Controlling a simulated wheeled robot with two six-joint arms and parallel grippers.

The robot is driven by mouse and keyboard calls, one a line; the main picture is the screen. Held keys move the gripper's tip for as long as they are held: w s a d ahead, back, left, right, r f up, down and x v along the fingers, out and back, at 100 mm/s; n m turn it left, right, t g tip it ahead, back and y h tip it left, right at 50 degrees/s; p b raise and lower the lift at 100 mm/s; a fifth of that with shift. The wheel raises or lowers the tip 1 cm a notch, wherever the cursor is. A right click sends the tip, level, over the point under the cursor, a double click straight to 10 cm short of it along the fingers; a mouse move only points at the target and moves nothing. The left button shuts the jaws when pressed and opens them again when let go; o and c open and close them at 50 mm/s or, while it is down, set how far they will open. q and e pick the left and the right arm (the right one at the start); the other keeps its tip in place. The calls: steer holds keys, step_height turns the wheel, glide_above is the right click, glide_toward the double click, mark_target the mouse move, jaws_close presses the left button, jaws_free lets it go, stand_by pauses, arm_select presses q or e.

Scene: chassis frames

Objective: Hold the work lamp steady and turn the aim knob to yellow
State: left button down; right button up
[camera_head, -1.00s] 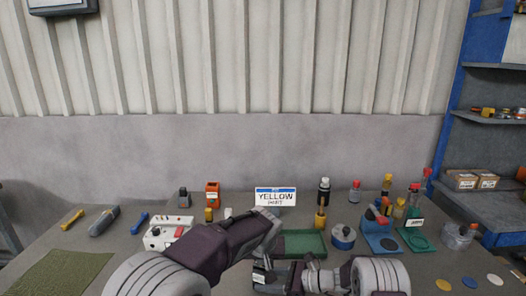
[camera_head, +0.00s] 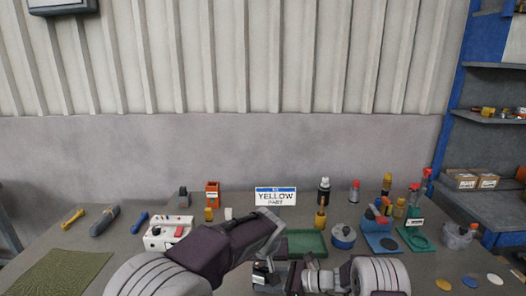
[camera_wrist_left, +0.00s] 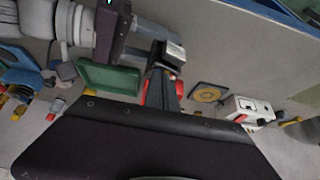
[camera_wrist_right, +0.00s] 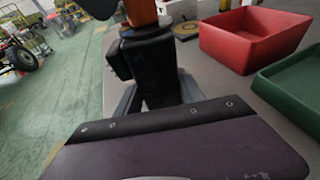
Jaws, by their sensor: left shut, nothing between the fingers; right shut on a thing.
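The work lamp looks like a black upright body (camera_wrist_right: 150,65) with an orange part (camera_wrist_right: 140,12) at the top edge of the right wrist view. My right gripper (camera_wrist_right: 158,100) is shut around the black body. In the left wrist view a black block with a pale label (camera_wrist_left: 170,55), seemingly part of the lamp, is at the tips of my left gripper (camera_wrist_left: 163,72). My left gripper is shut and empty; I cannot tell whether it touches the block. In the head view my left arm hides most of the lamp. I cannot make out the aim knob or its setting.
A sign reading YELLOW (camera_head: 275,197) stands at the back of the bench. A green tray (camera_head: 306,243) and a red tray (camera_wrist_right: 250,38) are close by. A white box with a red switch (camera_head: 168,233) stands left; bottles and a blue stand (camera_head: 380,243) stand right.

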arm_select(q)
step_height(320, 180, up, 6)
stand_by(0.5)
steer(key=f, duration=0.4)
steer(key=a+f, duration=0.1)
steer(key=f, duration=0.1)
steer(key=shift+s, duration=0.25)
steer(key=shift+w+d, duration=0.1)
steer(key=shift+w, duration=0.55)
stand_by(1.0)
steer(key=shift+d, duration=0.35)
stand_by(0.4)
steer(key=shift+s, duration=0.1)
